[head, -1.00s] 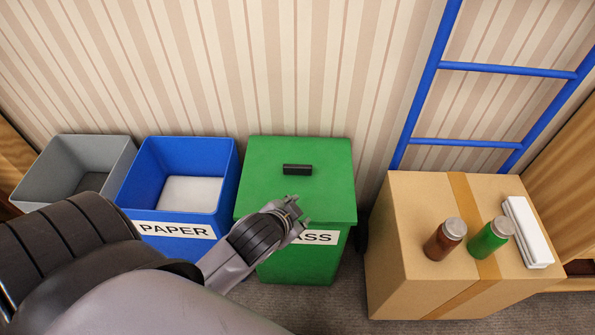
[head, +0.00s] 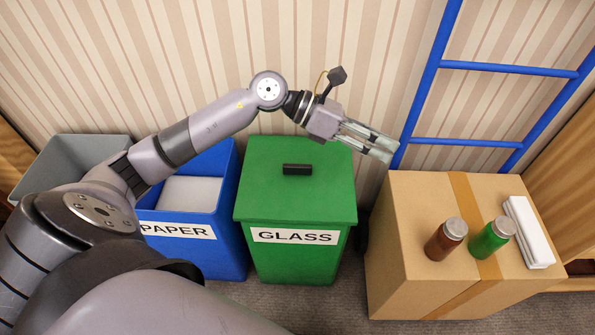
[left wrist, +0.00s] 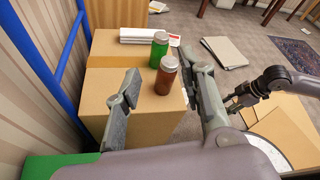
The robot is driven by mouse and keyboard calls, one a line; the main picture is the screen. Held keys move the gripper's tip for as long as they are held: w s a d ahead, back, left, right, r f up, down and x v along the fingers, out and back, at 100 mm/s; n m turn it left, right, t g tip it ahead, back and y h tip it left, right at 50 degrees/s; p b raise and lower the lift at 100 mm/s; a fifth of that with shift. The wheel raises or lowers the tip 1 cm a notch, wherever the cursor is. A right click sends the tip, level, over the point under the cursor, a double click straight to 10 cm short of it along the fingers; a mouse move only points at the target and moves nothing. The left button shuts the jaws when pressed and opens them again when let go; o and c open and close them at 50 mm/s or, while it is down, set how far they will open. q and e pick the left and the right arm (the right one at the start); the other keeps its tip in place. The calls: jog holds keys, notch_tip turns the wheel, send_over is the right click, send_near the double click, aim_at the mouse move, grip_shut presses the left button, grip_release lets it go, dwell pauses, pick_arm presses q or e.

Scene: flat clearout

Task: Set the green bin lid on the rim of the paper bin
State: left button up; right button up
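The green bin lid (head: 270,190) with a black handle (head: 297,169) lies on the green bin labelled GLASS (head: 295,262). Its green edge also shows in the left wrist view (left wrist: 50,165). The blue paper bin (head: 225,225) stands left of it, open at the top with a pale block inside; my left arm covers part of its rim. My left gripper (head: 388,148) is open and empty, up and to the right of the lid, pointing right. My right gripper (left wrist: 232,103) shows small in the left wrist view; its opening is unclear.
A grey bin (head: 75,160) stands left of the paper bin. A cardboard box (head: 410,285) at right carries a brown jar (head: 445,240), a green jar (head: 492,238) and a white stack (head: 528,232). A blue ladder (head: 470,142) leans on the wall behind the box.

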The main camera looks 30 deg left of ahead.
pick_arm(q)
jog(key=a+f+m+g+y, duration=0.2)
jog(key=a+f+y, duration=0.3)
jog(key=a, duration=0.5)
jog(key=g+y, duration=0.1)
jog(key=y, duration=0.5)
send_near(297, 165)
jog(key=b+x, duration=0.1)
jog(key=x, duration=0.2)
jog(key=shift+b, duration=0.35)
jog(key=shift+b+x, duration=0.5)
jog(key=shift+x, duration=2.65)
pick_arm(e)
jog(key=w+v, duration=0.2)
jog(key=v, duration=0.7)
jog(key=shift+s+r+t, duration=0.3)
jog(key=shift+r, duration=0.1)
pick_arm(q)
jog(key=shift+c, duration=0.4)
jog(key=shift+a, duration=0.1)
grip_shut()
